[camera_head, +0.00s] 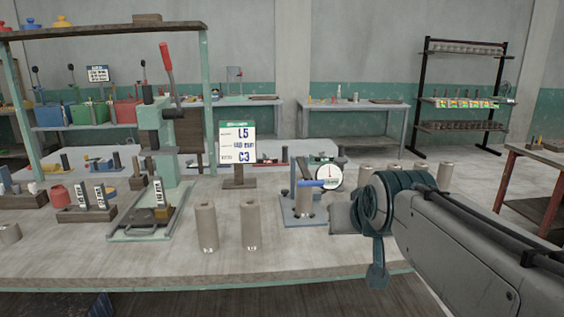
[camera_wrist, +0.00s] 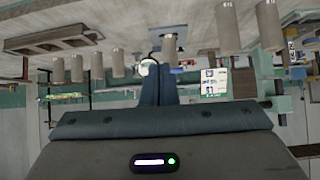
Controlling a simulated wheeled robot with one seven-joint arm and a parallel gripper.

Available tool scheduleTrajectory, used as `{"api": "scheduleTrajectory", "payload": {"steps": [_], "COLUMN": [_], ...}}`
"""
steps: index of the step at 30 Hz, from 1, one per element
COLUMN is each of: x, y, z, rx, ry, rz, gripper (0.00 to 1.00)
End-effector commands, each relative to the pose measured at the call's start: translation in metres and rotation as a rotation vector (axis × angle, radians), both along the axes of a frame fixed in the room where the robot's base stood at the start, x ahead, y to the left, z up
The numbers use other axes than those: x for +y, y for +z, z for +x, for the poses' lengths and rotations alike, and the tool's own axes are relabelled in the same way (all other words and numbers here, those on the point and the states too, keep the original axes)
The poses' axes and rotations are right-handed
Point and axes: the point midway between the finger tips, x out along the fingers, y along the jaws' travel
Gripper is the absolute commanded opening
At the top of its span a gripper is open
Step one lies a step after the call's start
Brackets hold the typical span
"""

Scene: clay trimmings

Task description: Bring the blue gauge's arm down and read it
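The blue gauge (camera_head: 301,215) stands on the bench right of centre, with a blue base plate and post. Its round white dial (camera_head: 329,176) faces me, with figures too small to read. Its blue arm (camera_head: 311,183) looks about level, above a grey clay cylinder (camera_head: 306,201) on the base. Whether the arm touches the cylinder I cannot tell. In the wrist view, which is upside down, the dial (camera_wrist: 148,67) is partly hidden behind my gripper (camera_wrist: 161,70). Its blue-grey fingers look together, with nothing visible between them. In the head view my wrist is just right of the gauge.
Two clay cylinders (camera_head: 207,227) (camera_head: 250,225) stand left of the gauge, and several (camera_head: 444,176) stand behind my arm. A sign (camera_head: 237,143) on a stand is behind, and a green press with a red lever (camera_head: 166,58) is left. The front bench strip (camera_head: 290,262) is clear.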

Motion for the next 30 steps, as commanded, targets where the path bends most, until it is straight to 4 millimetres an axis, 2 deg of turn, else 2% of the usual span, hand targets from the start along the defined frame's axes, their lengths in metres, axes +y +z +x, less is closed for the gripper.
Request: {"api": "scheduleTrajectory", "payload": {"steps": [1, 6, 9, 13, 18, 30], "x": [-0.004, -0.014, -0.019, -0.022, -0.023, -0.023], "y": [0.001, -0.038, -0.055, -0.069, -0.077, -0.078], "z": [-0.016, -0.074, -0.107, -0.137, -0.151, -0.151], "rx": [0.078, 0.340, 0.464, 0.571, 0.622, 0.620], "ry": [-0.008, -0.031, -0.043, -0.052, -0.057, -0.057], "rz": [-0.003, -0.010, -0.013, -0.015, -0.014, -0.014], "gripper": [0.00, 0.00, 0.00, 0.00, 0.00, 0.00]}}
